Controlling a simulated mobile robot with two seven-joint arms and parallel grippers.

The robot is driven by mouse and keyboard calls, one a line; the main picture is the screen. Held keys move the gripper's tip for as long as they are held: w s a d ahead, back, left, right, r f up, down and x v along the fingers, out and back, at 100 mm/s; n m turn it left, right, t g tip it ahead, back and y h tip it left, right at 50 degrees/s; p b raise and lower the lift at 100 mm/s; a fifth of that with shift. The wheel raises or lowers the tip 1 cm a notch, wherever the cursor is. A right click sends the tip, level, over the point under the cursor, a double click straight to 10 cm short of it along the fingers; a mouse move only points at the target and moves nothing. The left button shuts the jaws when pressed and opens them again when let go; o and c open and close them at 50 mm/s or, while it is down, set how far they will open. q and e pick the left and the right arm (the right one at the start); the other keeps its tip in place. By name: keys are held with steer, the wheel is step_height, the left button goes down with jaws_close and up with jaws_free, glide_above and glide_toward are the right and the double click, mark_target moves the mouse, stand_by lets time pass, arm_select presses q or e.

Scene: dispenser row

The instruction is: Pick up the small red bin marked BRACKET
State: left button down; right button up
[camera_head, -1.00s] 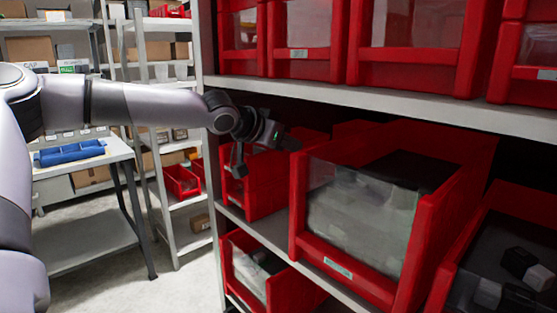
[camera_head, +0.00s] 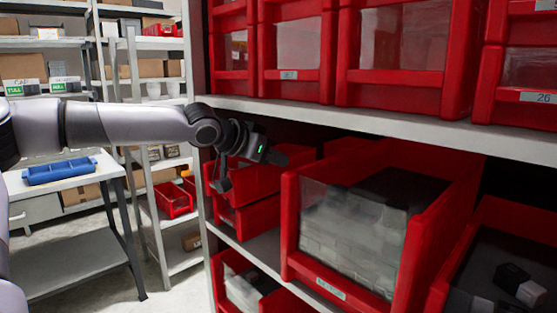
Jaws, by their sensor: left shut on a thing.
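A small red bin (camera_head: 262,181) is at the left end of the middle shelf, directly above another small red bin (camera_head: 258,218). My left gripper (camera_head: 243,170) is at the upper bin, one dark finger hanging outside its near-left side, and it is shut on that bin. The gripper and wrist hide part of the bin's rim. I cannot read a BRACKET mark on it from here. My right gripper is not in view.
A large clear-fronted red bin (camera_head: 292,225) of grey boxes stands close right on the same shelf (camera_head: 262,245). The upper shelf edge (camera_head: 330,122) passes just above my wrist. A blue tray (camera_head: 60,171) lies on a table at left. Floor shows between.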

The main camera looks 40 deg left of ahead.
mark_target(235, 170)
arm_select(q)
steer(key=shift+s+r, duration=0.15)
steer(key=shift+s, duration=0.65)
steer(key=shift+s+a+r+b, duration=0.15)
steer(key=shift+s+b, duration=0.15)
steer(key=shift+s, duration=1.25)
steer(key=shift+s+a+b, duration=0.1)
steer(key=shift+s+b, duration=0.55)
steer(key=shift+s, duration=0.25)
steer(key=shift+s+a+f+b, duration=0.1)
steer(key=shift+s+f+b, duration=0.1)
steer(key=shift+s+b, duration=1.4)
steer(key=s+b, duration=0.1)
steer(key=s, duration=0.6)
steer(key=shift+a+b, duration=0.3)
steer(key=shift+b, duration=0.1)
